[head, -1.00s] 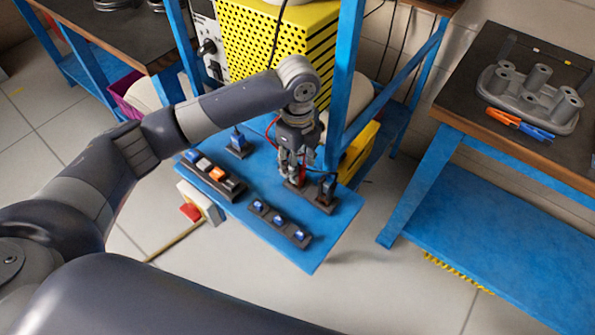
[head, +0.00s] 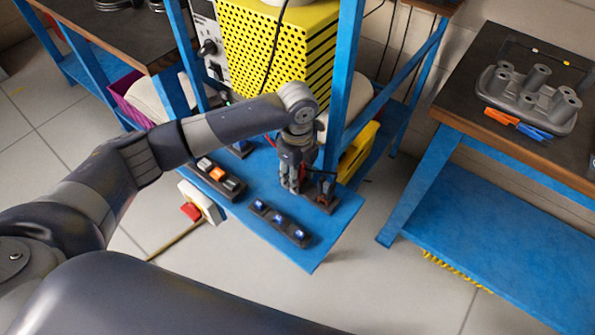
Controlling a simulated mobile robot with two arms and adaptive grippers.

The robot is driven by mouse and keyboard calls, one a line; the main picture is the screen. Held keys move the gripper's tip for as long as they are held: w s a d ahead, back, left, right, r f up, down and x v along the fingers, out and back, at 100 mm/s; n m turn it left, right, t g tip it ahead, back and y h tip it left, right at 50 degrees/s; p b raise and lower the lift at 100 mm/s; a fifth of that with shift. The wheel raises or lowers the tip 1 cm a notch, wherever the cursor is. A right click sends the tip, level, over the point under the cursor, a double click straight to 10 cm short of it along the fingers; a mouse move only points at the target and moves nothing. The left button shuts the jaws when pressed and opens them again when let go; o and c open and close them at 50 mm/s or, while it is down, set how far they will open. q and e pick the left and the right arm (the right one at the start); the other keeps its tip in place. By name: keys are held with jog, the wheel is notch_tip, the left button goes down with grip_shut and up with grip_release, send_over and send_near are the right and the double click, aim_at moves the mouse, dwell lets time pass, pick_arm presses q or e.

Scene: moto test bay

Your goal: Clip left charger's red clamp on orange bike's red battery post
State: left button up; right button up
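My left gripper (head: 292,188) points down over a blue shelf panel (head: 262,225), close to its right-hand part. Its fingers are small and dark here, and I cannot tell whether they are open or shut. A small dark holder with a blue part (head: 326,195) stands just right of the fingertips. A bit of red cable (head: 270,140) shows beside my wrist, partly hidden by my arm. No orange bike or battery post can be made out. My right gripper is not in view.
Dark strips with blue buttons (head: 279,223) and with orange and grey parts (head: 218,178) lie on the panel. A blue upright (head: 347,75) rises close behind my wrist, by a yellow perforated box (head: 262,50). A bench (head: 455,100) stands right; floor between is clear.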

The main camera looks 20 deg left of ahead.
pick_arm(q)
grip_shut()
jog(key=shift+r, duration=0.45)
jog(key=r, duration=0.1)
jog(key=s+r, duration=0.1)
jog(key=shift+r+b, duration=0.3)
jog(key=shift+r, duration=0.05)
jog(key=s, duration=0.5)
jog(key=s+a+r, duration=0.1)
jog(key=s, duration=0.9)
jog(key=shift+a+r+b, duration=0.2)
jog(key=shift+r+b, duration=0.05)
jog(key=shift+b, duration=0.15)
